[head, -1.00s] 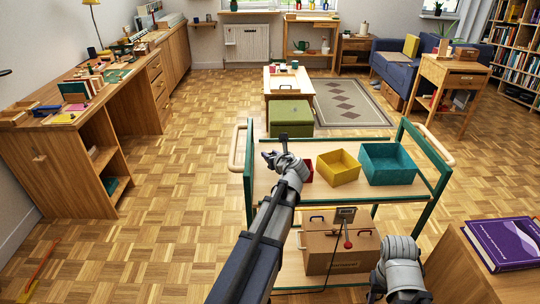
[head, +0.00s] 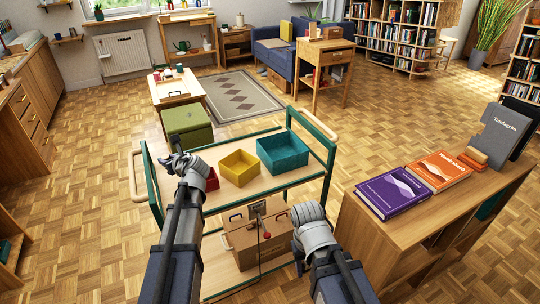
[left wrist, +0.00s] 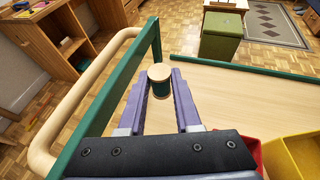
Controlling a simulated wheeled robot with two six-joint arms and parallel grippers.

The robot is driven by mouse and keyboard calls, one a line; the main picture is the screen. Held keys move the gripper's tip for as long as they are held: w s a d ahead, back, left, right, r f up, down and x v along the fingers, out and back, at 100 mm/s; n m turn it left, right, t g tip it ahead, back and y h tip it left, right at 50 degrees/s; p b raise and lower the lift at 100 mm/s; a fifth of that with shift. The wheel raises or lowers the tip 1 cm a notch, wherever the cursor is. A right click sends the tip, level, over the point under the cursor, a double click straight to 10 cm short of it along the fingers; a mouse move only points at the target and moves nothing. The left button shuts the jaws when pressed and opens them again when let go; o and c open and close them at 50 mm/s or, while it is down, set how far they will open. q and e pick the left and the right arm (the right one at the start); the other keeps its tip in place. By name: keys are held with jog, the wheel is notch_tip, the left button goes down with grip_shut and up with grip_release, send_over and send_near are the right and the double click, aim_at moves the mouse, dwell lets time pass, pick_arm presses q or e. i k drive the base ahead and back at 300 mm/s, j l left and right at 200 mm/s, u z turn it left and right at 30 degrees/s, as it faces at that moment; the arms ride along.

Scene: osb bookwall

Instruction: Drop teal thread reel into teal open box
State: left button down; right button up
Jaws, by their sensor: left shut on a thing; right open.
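The teal open box (head: 284,158) stands at the right end of the trolley's top shelf in the head view. My left gripper (head: 177,158) is above the left end of that shelf, with the yellow box between it and the teal box. In the left wrist view, the purple fingers of my left gripper (left wrist: 160,88) are shut on the teal thread reel (left wrist: 160,88), which has pale wooden ends. The reel is not clear in the head view. My right arm is bent low in front of the trolley, and its fingers are hidden.
A yellow box (head: 240,174) and a partly hidden red box (head: 211,180) share the trolley top (head: 268,185). Green frame bars and wooden handles (head: 135,178) edge the trolley. A cardboard box (head: 262,247) is on the lower shelf. A cabinet with books (head: 393,194) stands right.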

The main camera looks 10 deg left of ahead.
aim_at(278, 158)
jog(key=z, duration=1.15)
jog(key=j, duration=0.75)
jog(key=k+z, duration=0.05)
